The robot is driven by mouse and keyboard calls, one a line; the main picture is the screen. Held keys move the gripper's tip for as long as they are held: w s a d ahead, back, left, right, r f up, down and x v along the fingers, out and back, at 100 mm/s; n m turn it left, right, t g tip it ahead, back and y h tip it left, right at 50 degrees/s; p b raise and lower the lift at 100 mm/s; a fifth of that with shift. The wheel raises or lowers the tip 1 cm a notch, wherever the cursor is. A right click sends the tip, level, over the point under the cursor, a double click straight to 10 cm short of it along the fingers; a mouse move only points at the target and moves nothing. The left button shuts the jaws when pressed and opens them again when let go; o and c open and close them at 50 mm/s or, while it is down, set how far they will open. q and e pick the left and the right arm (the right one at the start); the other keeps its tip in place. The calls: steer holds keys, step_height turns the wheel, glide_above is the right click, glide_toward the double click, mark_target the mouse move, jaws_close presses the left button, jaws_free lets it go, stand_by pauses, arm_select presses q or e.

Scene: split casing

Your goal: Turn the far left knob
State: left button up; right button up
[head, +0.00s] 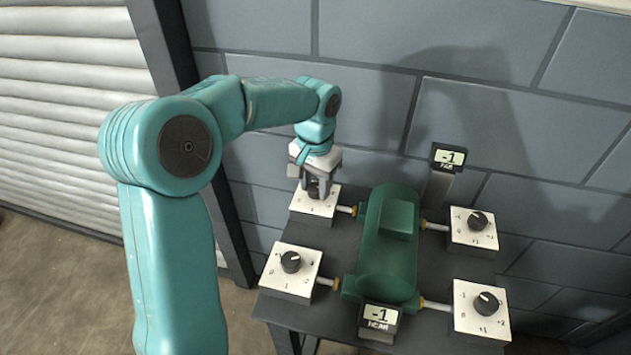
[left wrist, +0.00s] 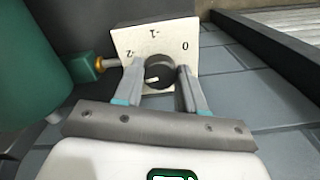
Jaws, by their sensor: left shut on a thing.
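The far left knob (left wrist: 158,75) is a black dial on a white plate (head: 316,206) at the back left of the green casing (head: 388,245). My left gripper (head: 318,190) comes down over it from above and hides most of it in the head view. In the left wrist view the two fingers (left wrist: 160,84) stand on either side of the knob, shut on it. The plate there shows marks -2, -1 and 0, and a pale pointer line shows on the knob. My right gripper is not in view.
Other black knobs sit on white plates at near left (head: 290,262), far right (head: 477,221) and near right (head: 485,303). The far display (head: 448,157) and the near display (head: 380,315) both read -1. A block wall stands close behind the table.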

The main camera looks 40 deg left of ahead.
mark_target(315, 188)
arm_select(q)
steer(key=shift+n, duration=2.1)
steer(key=o, duration=1.1)
step_height(315, 188, up, 16)
steer(key=p, duration=0.2)
steer(key=shift+r+p, duration=0.2)
steer(key=shift+p, duration=0.15)
